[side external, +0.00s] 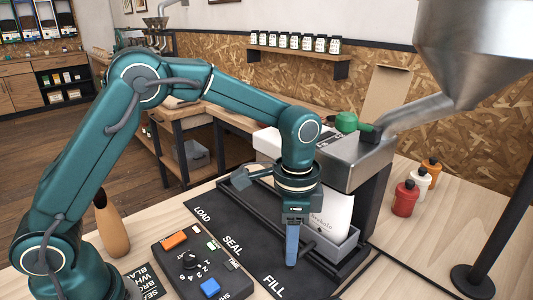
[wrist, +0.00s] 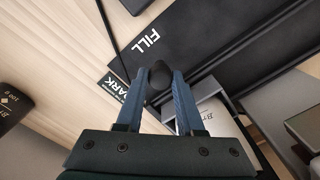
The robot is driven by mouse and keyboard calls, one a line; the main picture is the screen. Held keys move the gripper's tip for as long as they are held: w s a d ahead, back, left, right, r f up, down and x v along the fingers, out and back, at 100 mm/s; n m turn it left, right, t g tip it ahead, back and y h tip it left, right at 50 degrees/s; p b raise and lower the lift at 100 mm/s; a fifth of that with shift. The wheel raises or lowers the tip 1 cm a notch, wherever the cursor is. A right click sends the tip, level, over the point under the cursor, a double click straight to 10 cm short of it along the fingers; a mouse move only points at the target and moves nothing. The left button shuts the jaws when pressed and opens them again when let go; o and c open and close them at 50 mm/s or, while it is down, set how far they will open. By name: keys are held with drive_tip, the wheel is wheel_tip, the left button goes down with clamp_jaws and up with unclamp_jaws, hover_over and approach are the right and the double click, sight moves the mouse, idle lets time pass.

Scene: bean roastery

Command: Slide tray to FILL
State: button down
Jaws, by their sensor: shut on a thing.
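A grey tray (side external: 346,247) sits on the dark track behind the mat with the LOAD, SEAL and FILL labels. It holds an upright white bag (side external: 331,214) with printed text. The FILL label (side external: 273,286) is at the mat's near right end; it also shows in the wrist view (wrist: 146,41). My gripper (side external: 291,262) points down in front of the tray. In the wrist view my gripper (wrist: 158,82) is shut on a dark round knob (wrist: 160,74) between its blue fingers. The bag (wrist: 212,120) lies partly behind the right finger. How the knob joins the tray is hidden.
A control box (side external: 200,268) with orange and blue buttons stands left of the mat. A steel machine (side external: 352,165) and hopper (side external: 470,50) rise over the track's right end. Red, white and orange bottles (side external: 405,199) stand at right, near a black stand (side external: 472,281).

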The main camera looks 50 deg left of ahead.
drive_tip(key=shift+d, duration=0.35)
drive_tip(key=c, duration=0.5)
unclamp_jaws()
drive_tip(key=shift+a, duration=0.1)
drive_tip(key=shift+r, duration=0.1)
drive_tip(key=shift+r, duration=2.55)
